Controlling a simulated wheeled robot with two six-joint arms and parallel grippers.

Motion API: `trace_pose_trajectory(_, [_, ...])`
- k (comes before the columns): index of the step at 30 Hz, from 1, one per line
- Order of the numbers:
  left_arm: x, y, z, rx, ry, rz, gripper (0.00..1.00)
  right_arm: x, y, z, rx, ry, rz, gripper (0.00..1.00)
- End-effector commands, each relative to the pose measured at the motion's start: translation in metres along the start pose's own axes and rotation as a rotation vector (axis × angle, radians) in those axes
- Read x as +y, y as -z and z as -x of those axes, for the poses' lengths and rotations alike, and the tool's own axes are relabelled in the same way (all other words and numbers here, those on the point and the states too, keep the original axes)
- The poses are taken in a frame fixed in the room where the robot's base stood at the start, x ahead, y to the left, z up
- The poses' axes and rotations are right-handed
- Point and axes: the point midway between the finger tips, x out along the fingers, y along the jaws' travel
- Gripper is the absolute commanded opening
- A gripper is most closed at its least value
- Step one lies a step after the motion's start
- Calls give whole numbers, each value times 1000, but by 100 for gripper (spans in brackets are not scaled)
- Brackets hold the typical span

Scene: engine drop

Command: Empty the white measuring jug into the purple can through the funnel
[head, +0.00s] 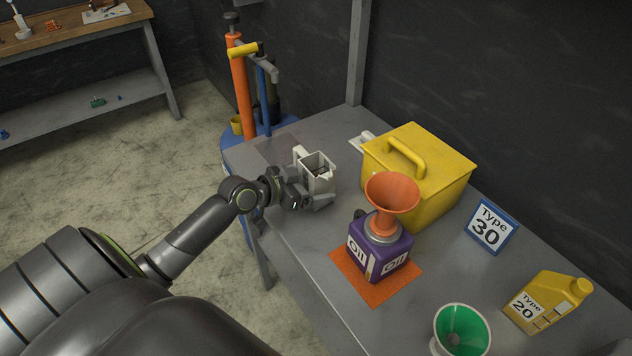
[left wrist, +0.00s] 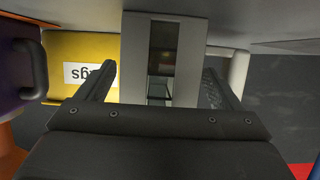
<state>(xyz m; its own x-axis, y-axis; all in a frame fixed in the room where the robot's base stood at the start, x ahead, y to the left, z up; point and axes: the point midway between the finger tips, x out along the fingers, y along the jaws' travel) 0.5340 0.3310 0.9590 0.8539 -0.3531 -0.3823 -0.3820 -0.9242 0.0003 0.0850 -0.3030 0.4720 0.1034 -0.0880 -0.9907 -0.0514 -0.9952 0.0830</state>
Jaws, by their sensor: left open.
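The white measuring jug (head: 318,181) stands upright on the grey table, with something dark inside. My left gripper (head: 306,196) is low at its near side. In the left wrist view the open fingers (left wrist: 160,85) lie either side of the jug (left wrist: 135,60), with gaps showing; its handle (left wrist: 239,72) is beyond the right finger. The purple can (head: 385,262), labelled Oil, stands on an orange mat (head: 405,283). The orange funnel (head: 391,194) sits upright in its top. The can's edge also shows in the left wrist view (left wrist: 12,62). My right gripper is out of view.
A yellow box (head: 440,190) with a handle stands behind the can. A Type 30 sign (head: 491,228), a yellow Type 20 jug (head: 545,303) and a green-lined funnel (head: 462,331) are to the right. An orange pump (head: 240,85) stands beyond the table's far end.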

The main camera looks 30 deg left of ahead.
Motion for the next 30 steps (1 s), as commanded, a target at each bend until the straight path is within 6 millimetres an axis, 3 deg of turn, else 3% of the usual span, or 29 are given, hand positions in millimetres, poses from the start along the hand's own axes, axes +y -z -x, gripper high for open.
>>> trace_pose_trajectory(4, [0,0,-12,0,0,1,87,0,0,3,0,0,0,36])
trace_pose_trajectory(11, [0,0,-13,-1,0,0,87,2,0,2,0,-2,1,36])
trace_pose_trajectory(24, [0,0,-12,-1,0,0,33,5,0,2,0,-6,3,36])
trace_pose_trajectory(30, [0,1,-12,1,0,-1,33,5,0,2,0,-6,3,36])
